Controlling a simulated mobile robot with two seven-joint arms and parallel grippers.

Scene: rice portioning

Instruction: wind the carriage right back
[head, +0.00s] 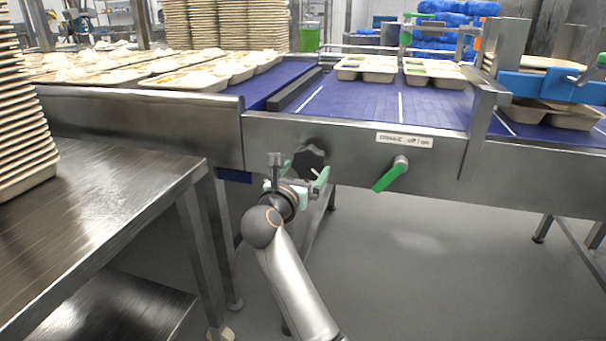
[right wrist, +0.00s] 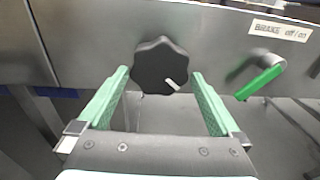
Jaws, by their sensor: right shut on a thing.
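A black lobed knob (head: 308,161) with a white mark sits on the steel front panel of the conveyor. My right gripper (right wrist: 160,74) has green fingers and is shut on the knob (right wrist: 160,62), one finger at each side. The white mark points to the lower right in the right wrist view. Right of the knob, a green lever (head: 391,174) slants down to the left, below a label (head: 404,140) that reads "BRAKE off/on" in the right wrist view. I cannot tell for sure which part is the carriage. My left gripper is not in view.
A blue belt (head: 350,98) carries pale trays (head: 366,68). A blue part (head: 550,87) spans the belt at the right. A steel table (head: 110,190) with a tray stack (head: 22,120) stands at the left. The floor (head: 440,260) below the lever is clear.

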